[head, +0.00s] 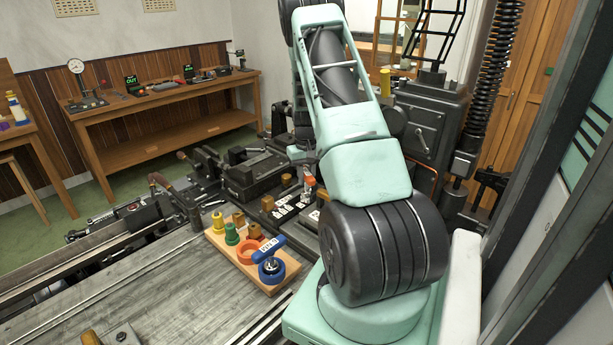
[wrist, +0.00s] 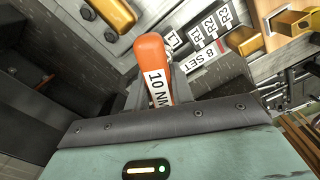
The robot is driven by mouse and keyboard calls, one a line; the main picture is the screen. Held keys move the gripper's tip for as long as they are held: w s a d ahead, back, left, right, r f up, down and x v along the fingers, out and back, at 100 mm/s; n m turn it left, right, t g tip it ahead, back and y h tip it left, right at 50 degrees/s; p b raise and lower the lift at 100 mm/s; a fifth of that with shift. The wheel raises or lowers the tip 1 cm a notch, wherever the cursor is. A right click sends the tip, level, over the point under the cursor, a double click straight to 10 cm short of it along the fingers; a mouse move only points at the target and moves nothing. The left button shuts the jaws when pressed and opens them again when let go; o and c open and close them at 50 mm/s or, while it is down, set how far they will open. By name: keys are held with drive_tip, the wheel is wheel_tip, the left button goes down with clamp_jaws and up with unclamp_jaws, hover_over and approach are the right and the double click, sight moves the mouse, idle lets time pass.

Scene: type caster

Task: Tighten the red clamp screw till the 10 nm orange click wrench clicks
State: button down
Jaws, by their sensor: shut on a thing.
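The orange click wrench (wrist: 153,55), labelled "10 NM", stands out of my gripper (wrist: 160,97) in the wrist view. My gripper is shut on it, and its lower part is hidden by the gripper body. In the head view a small orange top with a white label (head: 309,182) shows just left of my arm and seems to be the same wrench. I cannot make out the red clamp screw in either view.
White label plates (wrist: 208,53), one reading "SET", lie beyond the gripper. Dark machine parts crowd the back; the bench's front left is mostly clear.

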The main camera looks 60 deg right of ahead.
drive_tip(key=shift+b, duration=0.3)
drive_tip(key=shift+n, duration=0.6)
drive_tip(key=shift+r, duration=0.15)
drive_tip(key=shift+r+p, duration=0.9)
drive_tip(key=shift+r, duration=0.5)
drive_tip(key=shift+r, duration=0.1)
drive_tip(key=shift+r+p, duration=1.2)
drive_tip(key=shift+r, duration=0.75)
drive_tip(key=shift+f, duration=0.1)
